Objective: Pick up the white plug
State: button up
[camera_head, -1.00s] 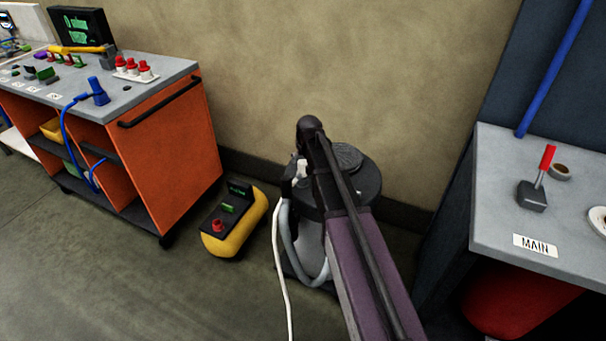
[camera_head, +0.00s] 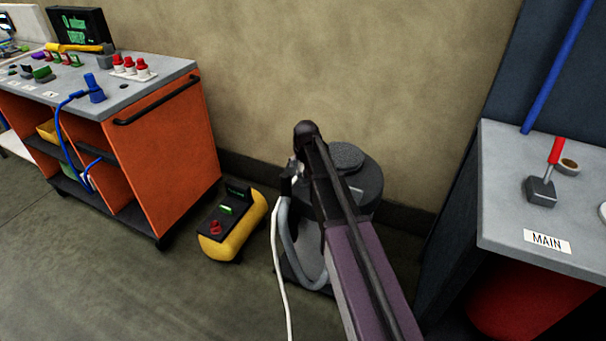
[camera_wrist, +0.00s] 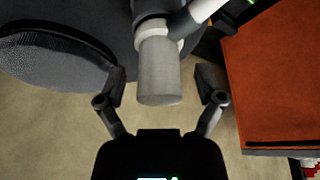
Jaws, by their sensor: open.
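The white plug (camera_wrist: 160,72) looks like a pale grey-white cylinder in the wrist view, hanging at the upper middle with a white ring and cable at its top. My gripper (camera_wrist: 162,86) is open, with one dark finger on each side of the plug and a visible gap on both sides. In the head view only a small pale bit of the plug (camera_head: 299,167) shows beside my dark arm. A white cable (camera_head: 279,262) runs down from there to the floor. My fingers are mostly hidden in the head view.
A dark round drum-like unit (camera_head: 368,178) with a grey hose stands behind my arm. A yellow box (camera_head: 236,232) sits on the floor to its left. An orange cart (camera_head: 172,150) stands further left, and a grey bench (camera_head: 510,200) is at the right.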

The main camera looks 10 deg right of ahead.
dwell(0.4)
grip_shut()
jog(key=shift+r, duration=0.15)
notch_tip(320, 180, up, 3)
jog(key=p, duration=0.3)
jog(key=s+d+r+p, duration=0.1)
jog(key=s+d, duration=0.2)
jog(key=s, duration=0.4)
jog(key=s+d+p, duration=0.1)
jog(key=s+d, duration=0.2)
jog(key=s, duration=0.4)
jog(key=shift+s+d+r, duration=0.25)
jog(key=shift+s+r, duration=0.1)
jog(key=shift+r, duration=0.15)
jog(key=shift+r+p, duration=1.35)
jog(key=shift+p, duration=0.15)
